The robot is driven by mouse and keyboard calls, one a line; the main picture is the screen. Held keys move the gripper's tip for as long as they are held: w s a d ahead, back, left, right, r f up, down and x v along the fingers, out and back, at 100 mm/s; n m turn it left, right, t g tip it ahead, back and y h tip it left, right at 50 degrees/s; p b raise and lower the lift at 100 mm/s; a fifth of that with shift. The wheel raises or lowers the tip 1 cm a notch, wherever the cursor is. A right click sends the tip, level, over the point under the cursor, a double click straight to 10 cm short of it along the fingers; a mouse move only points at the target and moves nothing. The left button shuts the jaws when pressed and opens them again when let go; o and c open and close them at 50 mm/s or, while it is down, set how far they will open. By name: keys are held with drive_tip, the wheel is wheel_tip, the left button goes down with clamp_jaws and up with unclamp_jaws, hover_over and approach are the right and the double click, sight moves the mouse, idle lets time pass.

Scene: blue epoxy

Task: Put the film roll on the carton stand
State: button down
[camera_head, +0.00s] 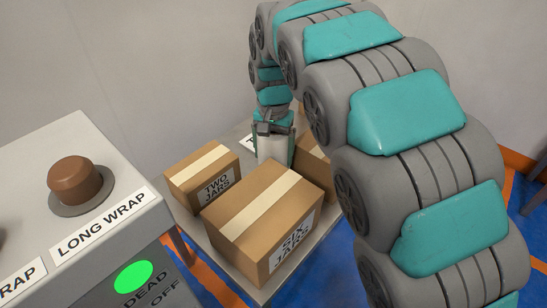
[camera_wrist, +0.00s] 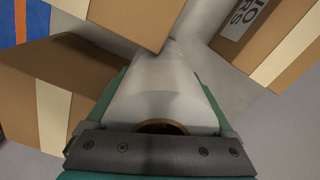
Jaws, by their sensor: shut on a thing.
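The film roll (camera_head: 272,149) is a white cylinder held upright by my gripper (camera_head: 275,143), among the cartons on the grey carton stand (camera_head: 204,239). In the wrist view the film roll (camera_wrist: 160,85) fills the space between the teal fingers of my gripper (camera_wrist: 161,98), with its brown core end towards the camera. My gripper is shut on it. The roll's lower end is hidden behind the front carton in the head view, so I cannot tell whether it touches the stand.
On the stand are a large carton (camera_head: 262,229) in front, a "TWO JARS" carton (camera_head: 202,177) at left and another carton (camera_head: 314,160) at right, partly hidden by my arm. A grey console (camera_head: 110,160) with a brown knob (camera_head: 74,180) and green light (camera_head: 133,277) stands at left.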

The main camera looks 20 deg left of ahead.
drive_tip(key=shift+f, duration=1.15)
drive_tip(key=shift+f, duration=0.1)
unclamp_jaws()
wheel_tip(320, 180, up, 12)
